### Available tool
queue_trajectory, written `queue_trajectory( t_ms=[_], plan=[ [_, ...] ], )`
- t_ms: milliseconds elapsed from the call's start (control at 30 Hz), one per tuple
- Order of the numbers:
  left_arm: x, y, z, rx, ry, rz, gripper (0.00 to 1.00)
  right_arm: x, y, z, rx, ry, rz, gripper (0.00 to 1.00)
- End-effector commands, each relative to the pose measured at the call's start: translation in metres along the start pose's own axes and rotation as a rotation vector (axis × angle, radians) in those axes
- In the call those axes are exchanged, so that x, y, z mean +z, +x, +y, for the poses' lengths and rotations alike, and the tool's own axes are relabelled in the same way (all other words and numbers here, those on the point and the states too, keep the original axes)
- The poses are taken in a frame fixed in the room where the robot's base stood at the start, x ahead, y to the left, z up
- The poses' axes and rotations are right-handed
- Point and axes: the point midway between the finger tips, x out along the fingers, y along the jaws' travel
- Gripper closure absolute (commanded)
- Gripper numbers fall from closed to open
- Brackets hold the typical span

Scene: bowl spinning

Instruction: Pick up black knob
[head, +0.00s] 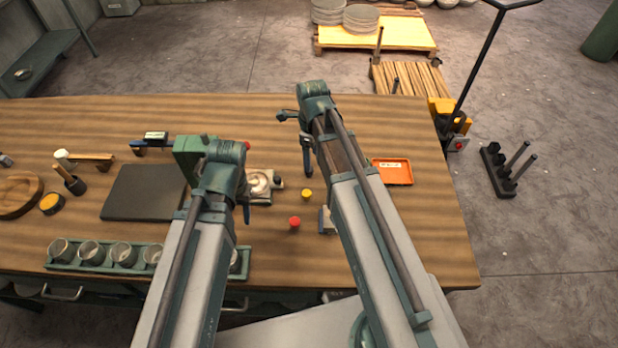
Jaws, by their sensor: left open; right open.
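A small dark knob (278,182), which looks like the black knob, is at the right side of a pale metal device (258,184) on the wooden table. A yellow knob (306,194) and a red knob (294,222) stand to its right and nearer to me. My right gripper (293,117) is open and empty, beyond the dark knob and slightly right. Neither gripper touches the knob.
A dark mat (140,193) lies at left, with a mallet (90,157) behind it. A green rack of cups (105,256) lines the near edge. An orange tray (392,171) is right of my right arm. The table's back strip (200,108) is clear.

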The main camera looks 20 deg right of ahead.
Motion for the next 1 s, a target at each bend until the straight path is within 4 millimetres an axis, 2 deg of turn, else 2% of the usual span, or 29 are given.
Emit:
queue_trajectory(
  t_ms=[267, 700, 967, 1000],
  plan=[
    [0.000, 0.006, 0.001, 0.000, 0.000, 0.000, 0.50, 0.001, 0.006, 0.000, 0.000, -0.001, 0.000, 0.29],
    [-0.003, 0.052, 0.005, 0.000, -0.001, 0.000, 0.50, 0.008, 0.053, 0.001, 0.000, -0.001, 0.000, 0.29],
    [-0.003, 0.051, 0.005, 0.000, 0.000, 0.000, 0.50, 0.008, 0.052, 0.001, 0.000, 0.000, 0.000, 0.29],
    [-0.003, 0.051, 0.005, 0.000, 0.000, 0.000, 0.50, 0.008, 0.052, 0.001, 0.000, 0.000, 0.000, 0.32]
  ],
)
